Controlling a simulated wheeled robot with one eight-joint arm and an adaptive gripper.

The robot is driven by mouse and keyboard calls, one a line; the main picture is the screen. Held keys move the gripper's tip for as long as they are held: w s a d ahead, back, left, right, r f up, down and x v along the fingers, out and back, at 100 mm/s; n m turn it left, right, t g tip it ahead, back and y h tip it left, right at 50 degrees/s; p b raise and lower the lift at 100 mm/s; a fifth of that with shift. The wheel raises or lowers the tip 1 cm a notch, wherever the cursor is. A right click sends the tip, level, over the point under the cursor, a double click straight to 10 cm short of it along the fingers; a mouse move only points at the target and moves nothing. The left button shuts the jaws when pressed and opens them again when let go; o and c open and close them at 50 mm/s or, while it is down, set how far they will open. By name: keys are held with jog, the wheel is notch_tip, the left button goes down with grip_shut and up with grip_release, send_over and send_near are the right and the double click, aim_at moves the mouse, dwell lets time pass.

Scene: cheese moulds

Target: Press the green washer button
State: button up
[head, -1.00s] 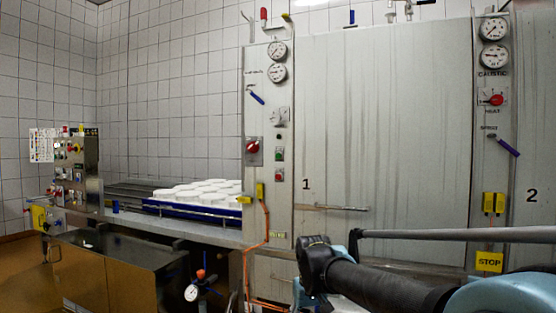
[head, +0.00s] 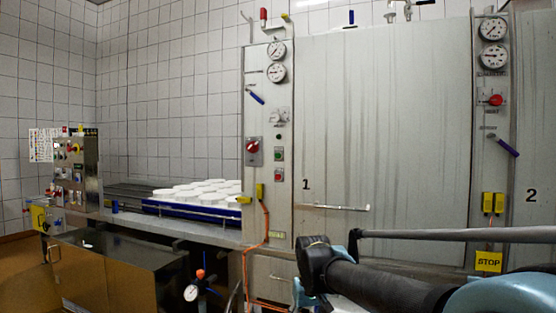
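A small green button (head: 279,154) sits on the narrow grey panel (head: 268,215) left of door 1, above a red button (head: 279,174) and right of a red rotary switch (head: 253,147). It is unobstructed in the head view. My arm, dark with light-blue shells, crosses the lower right of the picture, in front of the doors and apart from the green button in the picture. I see no fingers of my gripper.
A steel control box (head: 88,160) with several knobs stands at left. White cheese moulds (head: 190,194) lie on a blue-edged conveyor (head: 190,210). A steel cabinet (head: 110,270) stands in front. Door 1 (head: 390,130) is shut. A yellow STOP sign (head: 489,262) is at right.

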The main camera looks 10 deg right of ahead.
dwell(0.3)
grip_shut()
dwell(1.3)
